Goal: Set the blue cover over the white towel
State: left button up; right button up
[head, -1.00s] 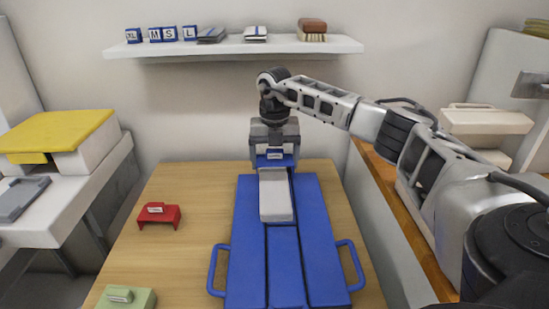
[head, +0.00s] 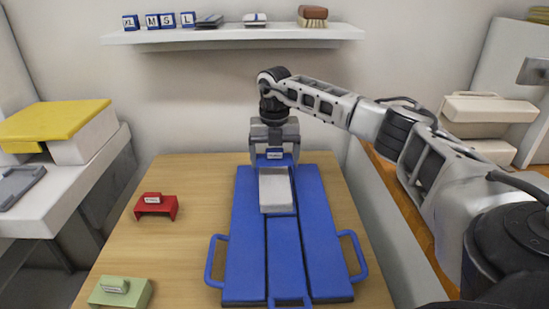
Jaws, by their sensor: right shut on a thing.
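The white towel (head: 276,192) lies as a folded rectangle on the middle panel of a blue folding board (head: 246,250). The blue cover (head: 286,161) is small, with a white label on its face. My right gripper (head: 274,148) points down and is shut on the blue cover. It holds the cover at the far end of the towel, overlapping that end in the picture. Whether the cover touches the towel or board, I cannot tell. My left gripper is not in view.
A red cover (head: 156,206) and a green cover (head: 120,294) stand on the wooden table (head: 190,240), left of the board. A wall shelf (head: 230,36) with size blocks and a brush is behind. A side table with a yellow-topped box (head: 85,145) stands at left.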

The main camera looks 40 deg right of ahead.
aim_at(274, 176)
jog(key=shift+f+p, duration=0.35)
dwell(0.6)
jog(key=shift+f+b, duration=0.55)
jog(key=shift+f, duration=1.2)
dwell(0.5)
jog(key=o, duration=0.8)
jog(key=shift+o, duration=0.2)
